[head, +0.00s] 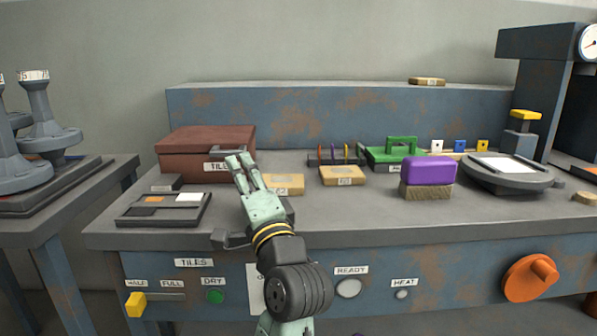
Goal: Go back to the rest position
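My gripper (240,158) is pale green and reaches up over the front of the workbench (330,215). Its two fingers point away from me, close side by side, in front of the right end of a dark red tile box (200,139). I see nothing held between the fingers, but I cannot tell whether they are fully shut or a little apart. My wrist and forearm hide part of the bench front below.
Two tan blocks (342,175) lie right of my gripper; a purple-topped brush (430,171) stands farther right. A shallow dark tray (165,208) lies left. A green-handled holder (400,151) stands behind. The bench front carries a yellow lever (136,304) and an orange knob (530,278).

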